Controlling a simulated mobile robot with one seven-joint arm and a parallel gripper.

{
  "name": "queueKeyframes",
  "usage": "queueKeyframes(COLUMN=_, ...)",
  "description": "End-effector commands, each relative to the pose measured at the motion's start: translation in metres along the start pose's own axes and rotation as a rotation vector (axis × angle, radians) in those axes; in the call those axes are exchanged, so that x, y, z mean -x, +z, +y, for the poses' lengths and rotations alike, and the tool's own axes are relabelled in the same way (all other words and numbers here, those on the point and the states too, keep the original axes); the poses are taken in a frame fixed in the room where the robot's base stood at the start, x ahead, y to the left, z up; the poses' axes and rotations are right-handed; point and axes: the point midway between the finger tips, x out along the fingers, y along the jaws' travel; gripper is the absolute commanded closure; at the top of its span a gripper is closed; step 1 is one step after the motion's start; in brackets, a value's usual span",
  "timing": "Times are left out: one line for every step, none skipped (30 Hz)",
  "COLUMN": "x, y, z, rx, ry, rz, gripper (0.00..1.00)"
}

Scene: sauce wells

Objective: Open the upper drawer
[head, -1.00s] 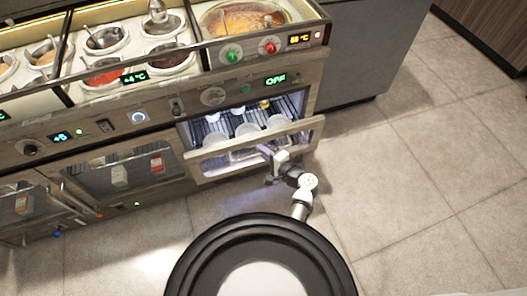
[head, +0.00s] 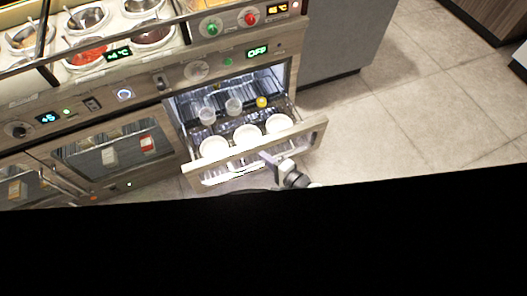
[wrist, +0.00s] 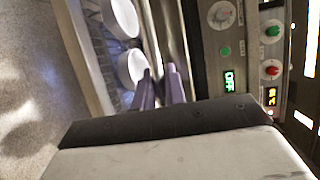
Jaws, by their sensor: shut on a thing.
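The upper drawer (head: 306,134) stands pulled out of the counter front in the head view. Its inside is lit, and white bowls (head: 247,134), clear cups (head: 233,106) and a small yellow item (head: 261,101) show in it. My gripper (head: 266,157) is at the middle of the drawer's front edge, shut on the drawer front. The exact grip is hard to see. In the wrist view, my purple-grey fingers (wrist: 161,84) are close together, with two white bowls (wrist: 132,68) beside them.
Above are a control panel with knobs (head: 196,71) and a green OFF display (head: 257,51), and sauce wells (head: 88,18). Shut glass-fronted doors (head: 113,152) stand to the left. Open tiled floor (head: 400,120) lies to the right. A black area hides the bottom of the head view.

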Motion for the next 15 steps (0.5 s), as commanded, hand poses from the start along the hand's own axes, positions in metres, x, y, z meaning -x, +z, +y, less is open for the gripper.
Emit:
queueKeyframes(x=0.0016, y=0.0008, z=0.0001, rx=0.0, ry=-0.001, rz=0.0, gripper=1.0)
queueKeyframes(x=0.0021, y=0.001, z=0.0002, rx=0.0, ry=-0.001, rz=0.0, gripper=1.0)
queueKeyframes(x=0.0026, y=0.0013, z=0.0004, rx=0.0, ry=-0.001, rz=0.0, gripper=1.0)
queueKeyframes(x=0.0028, y=0.0013, z=0.0004, rx=0.0, ry=-0.001, rz=0.0, gripper=1.0)
queueKeyframes(x=0.003, y=0.0014, z=0.0004, rx=0.0, ry=-0.001, rz=0.0, gripper=1.0)
queueKeyframes(x=0.003, y=0.0014, z=0.0005, rx=0.0, ry=-0.001, rz=0.0, gripper=1.0)
queueKeyframes(x=0.003, y=0.0014, z=0.0005, rx=0.0, ry=-0.001, rz=0.0, gripper=1.0)
queueKeyframes(x=0.0029, y=0.0013, z=0.0005, rx=0.0, ry=-0.001, rz=0.0, gripper=1.0)
queueKeyframes(x=0.0029, y=0.0013, z=0.0005, rx=0.0, ry=-0.001, rz=0.0, gripper=1.0)
queueKeyframes(x=0.0029, y=0.0013, z=0.0005, rx=0.0, ry=-0.001, rz=0.0, gripper=1.0)
queueKeyframes(x=0.0029, y=0.0013, z=0.0005, rx=0.0, ry=-0.001, rz=0.0, gripper=1.0)
queueKeyframes(x=0.0028, y=0.0013, z=0.0005, rx=0.0, ry=-0.001, rz=0.0, gripper=1.0)
queueKeyframes(x=0.0028, y=0.0013, z=0.0005, rx=0.0, ry=-0.001, rz=0.0, gripper=1.0)
queueKeyframes(x=0.0028, y=0.0012, z=0.0005, rx=0.0, ry=-0.001, rz=0.0, gripper=0.84)
queueKeyframes(x=0.0028, y=0.0012, z=0.0005, rx=0.0, ry=-0.001, rz=0.0, gripper=0.78)
